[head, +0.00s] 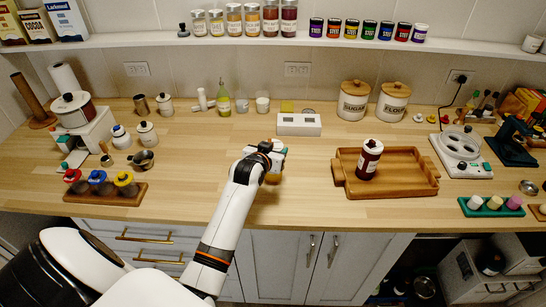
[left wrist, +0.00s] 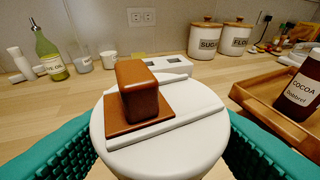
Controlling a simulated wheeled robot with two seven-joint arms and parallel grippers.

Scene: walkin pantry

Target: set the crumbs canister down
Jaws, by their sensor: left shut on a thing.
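My left gripper (head: 268,158) reaches out over the middle of the wooden counter (head: 320,208). In the left wrist view its teal fingers are shut around a canister with a round white lid (left wrist: 160,135) and a square brown knob (left wrist: 137,88). I take this as the crumbs canister; its label is hidden. In the head view the arm and gripper cover most of it, and I cannot tell whether its base touches the counter. My right gripper is not in view.
A wooden tray (head: 343,186) with a cocoa jar (head: 368,160) stands to the right. A white box-shaped device (head: 299,124) is just behind the gripper. Sugar (head: 353,101) and flour (head: 392,102) canisters stand at the back. A spice rack (head: 106,192) is left. Counter between rack and arm is clear.

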